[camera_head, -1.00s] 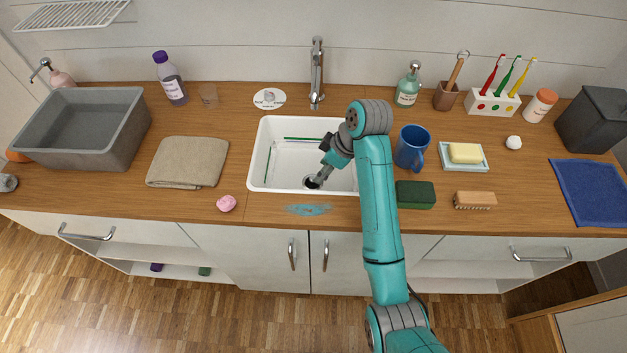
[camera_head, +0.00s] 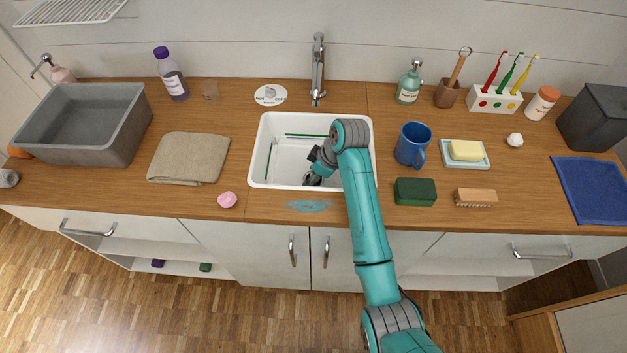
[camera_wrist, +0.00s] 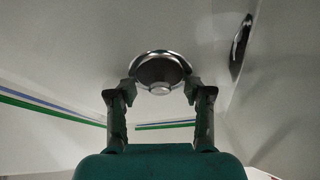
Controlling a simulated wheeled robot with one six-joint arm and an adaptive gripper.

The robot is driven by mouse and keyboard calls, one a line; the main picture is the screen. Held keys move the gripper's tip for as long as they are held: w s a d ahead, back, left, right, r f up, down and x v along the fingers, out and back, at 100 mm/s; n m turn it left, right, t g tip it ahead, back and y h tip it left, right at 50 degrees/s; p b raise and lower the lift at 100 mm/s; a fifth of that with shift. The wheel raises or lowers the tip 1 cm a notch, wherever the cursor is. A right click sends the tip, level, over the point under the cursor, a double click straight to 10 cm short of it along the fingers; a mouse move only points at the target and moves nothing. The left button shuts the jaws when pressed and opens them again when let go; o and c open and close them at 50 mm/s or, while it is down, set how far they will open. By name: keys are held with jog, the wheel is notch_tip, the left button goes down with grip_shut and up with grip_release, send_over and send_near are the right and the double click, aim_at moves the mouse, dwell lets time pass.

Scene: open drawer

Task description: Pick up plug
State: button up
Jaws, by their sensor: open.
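The plug (camera_wrist: 160,73) is a dark round disc with a small pale knob, inside a chrome ring on the floor of the white sink (camera_head: 256,160). In the wrist view my gripper (camera_wrist: 160,86) is open, its two fingertips to the left and right of the plug's near part. They look close to the ring; I cannot tell whether they touch it. In the head view my gripper (camera_head: 312,179) is down inside the sink near its front wall, and the plug is mostly hidden by it.
Green lines (camera_wrist: 50,110) and a blue one run along the sink; a chrome oval fitting (camera_wrist: 241,46) is on its wall. The faucet (camera_head: 318,70) stands behind.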

grip_shut()
jog(key=shift+r, duration=0.1)
